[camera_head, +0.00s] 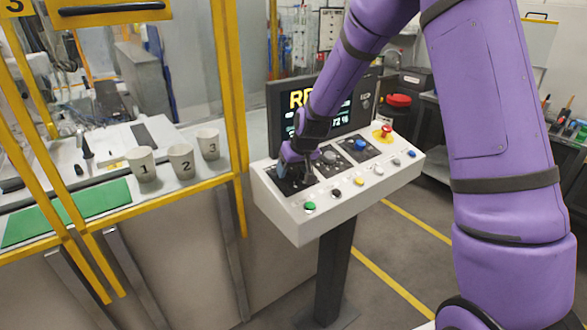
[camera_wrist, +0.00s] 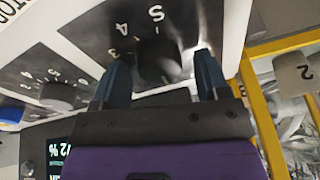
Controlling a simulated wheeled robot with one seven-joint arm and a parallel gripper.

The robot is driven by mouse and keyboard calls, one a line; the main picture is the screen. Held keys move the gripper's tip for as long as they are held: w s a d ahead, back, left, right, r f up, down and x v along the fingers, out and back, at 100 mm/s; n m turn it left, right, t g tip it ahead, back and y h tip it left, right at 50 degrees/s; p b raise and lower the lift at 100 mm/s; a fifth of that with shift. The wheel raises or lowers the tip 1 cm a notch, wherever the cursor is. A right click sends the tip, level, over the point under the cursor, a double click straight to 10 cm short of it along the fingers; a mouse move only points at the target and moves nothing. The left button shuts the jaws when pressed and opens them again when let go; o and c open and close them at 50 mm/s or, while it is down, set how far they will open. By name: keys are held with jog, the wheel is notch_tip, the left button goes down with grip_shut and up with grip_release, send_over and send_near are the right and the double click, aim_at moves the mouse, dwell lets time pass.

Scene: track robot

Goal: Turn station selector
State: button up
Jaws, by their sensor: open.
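In the head view my gripper (camera_head: 291,178) is low over the left black plate of the white control panel (camera_head: 298,227) and hides most of this knob.
A second dial (camera_wrist: 57,95) and a blue button (camera_wrist: 11,113) are beside it. The panel also bears a green button (camera_head: 310,206), a red emergency knob (camera_head: 382,131) and a screen (camera_head: 355,108) behind. Yellow frame posts (camera_head: 232,90) and numbered cups (camera_head: 181,161) stand left.

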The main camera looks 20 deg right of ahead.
jog(key=shift+c, duration=0.3)
jog(key=c, duration=0.9)
jog(key=shift+m, duration=0.3)
jog(key=m, duration=0.3)
jog(key=shift+a+m+h, duration=0.1)
jog(key=shift+m+h, duration=0.2)
jog(key=m, duration=0.3)
jog(key=shift+m+h, duration=0.3)
jog(key=shift+m, duration=0.1)
jog(key=m, duration=0.4)
jog(key=shift+s+h, duration=0.1)
jog(key=shift+h, duration=0.2)
jog(key=shift+m, duration=2)
